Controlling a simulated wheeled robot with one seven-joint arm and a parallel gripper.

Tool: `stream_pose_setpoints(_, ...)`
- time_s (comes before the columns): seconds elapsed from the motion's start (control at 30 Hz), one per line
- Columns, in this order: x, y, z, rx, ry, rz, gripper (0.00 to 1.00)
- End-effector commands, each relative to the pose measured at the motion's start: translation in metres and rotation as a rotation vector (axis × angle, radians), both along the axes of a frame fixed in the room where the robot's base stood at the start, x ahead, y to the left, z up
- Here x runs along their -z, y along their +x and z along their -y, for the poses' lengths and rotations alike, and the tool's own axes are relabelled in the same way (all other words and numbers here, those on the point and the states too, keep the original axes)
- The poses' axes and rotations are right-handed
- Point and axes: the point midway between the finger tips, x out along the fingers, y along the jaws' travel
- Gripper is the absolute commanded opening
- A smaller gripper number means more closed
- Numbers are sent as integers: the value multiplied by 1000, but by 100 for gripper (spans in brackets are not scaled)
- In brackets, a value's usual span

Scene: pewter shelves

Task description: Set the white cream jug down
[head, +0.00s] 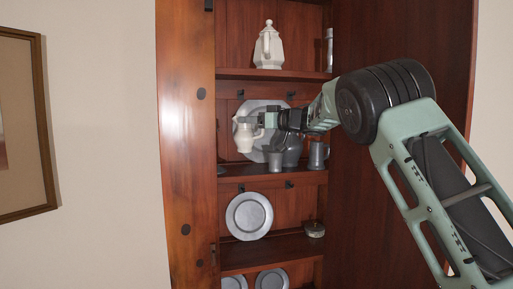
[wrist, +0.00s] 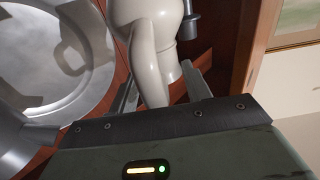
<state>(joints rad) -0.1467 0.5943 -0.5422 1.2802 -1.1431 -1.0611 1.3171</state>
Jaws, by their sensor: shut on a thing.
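The white cream jug (head: 244,136) is in my gripper (head: 262,122) in front of the middle shelf of the wooden cupboard. It looks upright and appears held above the shelf board (head: 235,170). In the wrist view the white jug (wrist: 150,45) fills the top middle, its handle running down between the two fingers. My gripper (wrist: 160,95) is shut on the jug. The jug's base is hard to make out against the shelf, so its exact height cannot be told.
A large pewter plate (head: 262,107) stands behind the jug. Pewter vessels, including a mug (head: 317,155) and a small cup (head: 275,160), stand to its right. A white pot (head: 268,48) is on the shelf above and a pewter plate (head: 249,216) below. The cupboard side (head: 187,130) is close on the left.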

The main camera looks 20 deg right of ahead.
Motion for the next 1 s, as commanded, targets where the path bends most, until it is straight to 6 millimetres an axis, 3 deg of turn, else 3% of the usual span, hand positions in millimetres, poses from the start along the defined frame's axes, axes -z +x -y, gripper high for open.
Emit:
stream_pose_setpoints(0.5,62,0,0,-1,0,1,4)
stream_pose_setpoints(0.9,68,0,0,0,0,4,4)
stream_pose_setpoints(0.93,69,0,0,0,-1,2,51)
stream_pose_setpoints(1.0,69,0,0,0,-1,2,70)
